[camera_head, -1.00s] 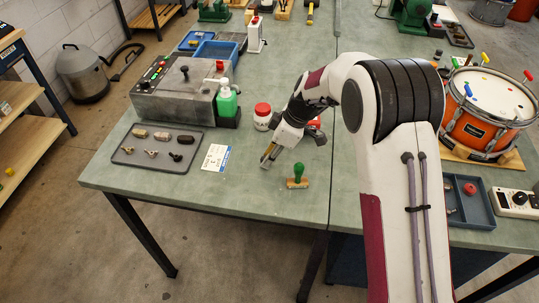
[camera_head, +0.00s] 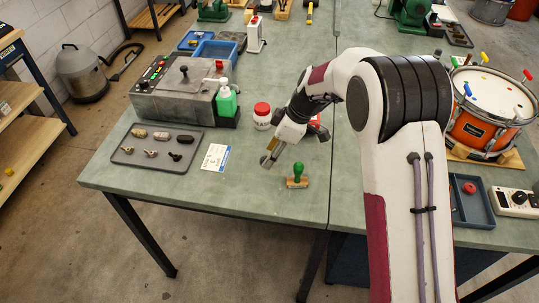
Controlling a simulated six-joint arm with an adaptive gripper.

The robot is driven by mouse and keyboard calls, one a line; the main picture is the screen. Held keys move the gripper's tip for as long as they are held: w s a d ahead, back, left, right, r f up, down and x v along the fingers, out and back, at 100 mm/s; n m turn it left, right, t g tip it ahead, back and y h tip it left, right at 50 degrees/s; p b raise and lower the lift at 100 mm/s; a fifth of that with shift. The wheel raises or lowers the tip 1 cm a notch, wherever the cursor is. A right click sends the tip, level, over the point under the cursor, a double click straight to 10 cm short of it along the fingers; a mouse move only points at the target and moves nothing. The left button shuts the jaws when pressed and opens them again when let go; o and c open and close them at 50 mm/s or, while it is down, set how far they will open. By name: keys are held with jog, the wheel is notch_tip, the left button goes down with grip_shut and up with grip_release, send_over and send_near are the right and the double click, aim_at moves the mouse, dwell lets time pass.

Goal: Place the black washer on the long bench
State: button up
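My gripper (camera_head: 268,160) is low over the green-topped bench (camera_head: 245,196), left of the green-handled stamp (camera_head: 297,178) and right of the white-and-blue card. Its fingers are small and partly turned away, so I cannot tell whether they are open or shut, or whether they hold anything. I cannot make out a black washer clearly in this view; it may be hidden or too small to tell.
A grey tray (camera_head: 127,158) of small parts and a card (camera_head: 216,158) lie to the left. A red-lidded jar (camera_head: 262,116) and a green bottle (camera_head: 226,103) stand behind. A drum (camera_head: 487,108) and a blue tray (camera_head: 482,214) are on the right. The bench front is clear.

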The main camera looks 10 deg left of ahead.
jog(key=v, duration=0.4)
jog(key=shift+w+a+r, duration=0.1)
jog(key=shift+w+r, duration=0.1)
jog(key=shift+v, duration=0.85)
